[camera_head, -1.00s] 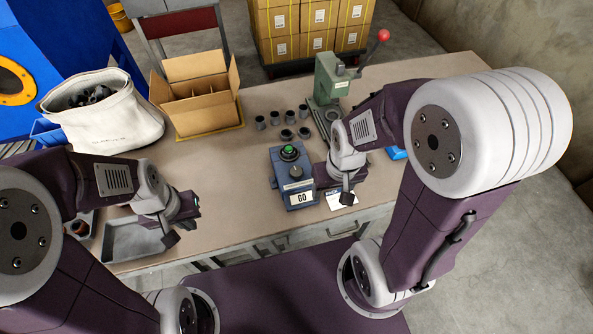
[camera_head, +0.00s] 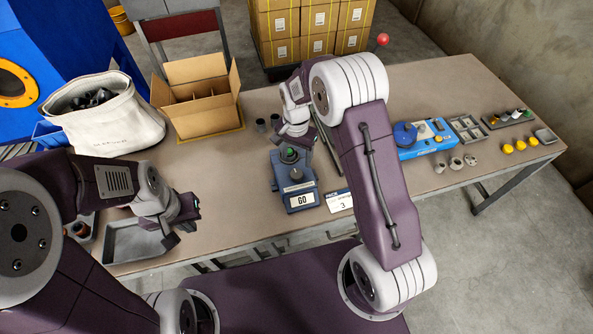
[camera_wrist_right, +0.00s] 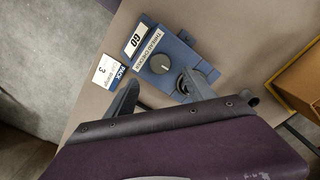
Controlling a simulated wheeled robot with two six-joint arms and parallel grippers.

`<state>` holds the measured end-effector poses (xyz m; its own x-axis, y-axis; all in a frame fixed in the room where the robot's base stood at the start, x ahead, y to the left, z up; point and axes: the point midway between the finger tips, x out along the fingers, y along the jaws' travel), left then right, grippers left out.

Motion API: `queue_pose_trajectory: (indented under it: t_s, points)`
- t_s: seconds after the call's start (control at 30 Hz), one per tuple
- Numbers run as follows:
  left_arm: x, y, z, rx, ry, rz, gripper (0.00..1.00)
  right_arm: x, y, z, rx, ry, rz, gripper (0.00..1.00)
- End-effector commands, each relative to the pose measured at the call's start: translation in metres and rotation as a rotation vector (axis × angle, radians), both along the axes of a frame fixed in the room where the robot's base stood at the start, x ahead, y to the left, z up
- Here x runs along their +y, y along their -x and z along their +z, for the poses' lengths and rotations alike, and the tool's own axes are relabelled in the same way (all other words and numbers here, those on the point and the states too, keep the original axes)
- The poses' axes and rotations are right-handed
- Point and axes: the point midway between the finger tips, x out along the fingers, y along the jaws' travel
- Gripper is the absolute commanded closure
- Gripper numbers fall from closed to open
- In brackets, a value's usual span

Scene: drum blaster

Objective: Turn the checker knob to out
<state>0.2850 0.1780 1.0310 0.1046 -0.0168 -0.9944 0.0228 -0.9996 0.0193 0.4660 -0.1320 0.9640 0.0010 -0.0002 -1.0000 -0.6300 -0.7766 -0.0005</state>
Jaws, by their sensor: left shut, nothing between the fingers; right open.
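The blue checker (camera_head: 280,187) stands on the table with a GO plate (camera_head: 301,201) at its front. Its dark round knob (camera_head: 296,174) is on top, and a green part shows behind it. In the right wrist view the knob (camera_wrist_right: 160,63) has a pale pointer line, and the box is lettered as a thread checker. My right gripper (camera_wrist_right: 160,80) is open and empty, its two fingers apart near the knob's side of the box. In the head view my right wrist hangs over the checker's back. My left gripper (camera_head: 181,228) is shut and empty over the left table.
A PACK card (camera_head: 339,201) reading 3 lies right of the checker. A grey tray (camera_head: 135,243), white sack (camera_head: 105,125) and open carton (camera_head: 200,90) are left. A blue fixture (camera_head: 423,138) and small parts stand right.

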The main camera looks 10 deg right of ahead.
Motion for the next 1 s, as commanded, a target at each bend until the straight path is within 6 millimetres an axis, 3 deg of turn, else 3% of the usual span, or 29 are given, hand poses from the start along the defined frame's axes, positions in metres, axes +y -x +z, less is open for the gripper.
queue_pose_trajectory:
  t_s: [0.4, 0.6, 0.8, 0.87, 1.0]
  points:
    - [0.000, 0.000, 0.012, 0.000, 0.000, 0.000, 1.00, -0.001, 0.002, -0.074, 0.004, 0.000, 0.000, 0.37]
    - [0.000, 0.000, 0.013, 0.000, 0.000, 0.000, 1.00, -0.001, 0.001, -0.089, 0.001, 0.000, 0.000, 0.37]
    - [0.000, 0.000, 0.013, 0.000, 0.000, 0.000, 1.00, -0.001, 0.000, -0.090, 0.000, 0.000, 0.000, 0.37]
    - [0.000, 0.000, 0.013, 0.000, 0.000, 0.000, 1.00, -0.001, 0.000, -0.090, 0.000, 0.000, 0.000, 0.51]
    - [0.000, 0.000, 0.013, 0.000, 0.000, 0.000, 1.00, -0.001, 0.000, -0.089, 0.000, 0.000, 0.000, 0.90]
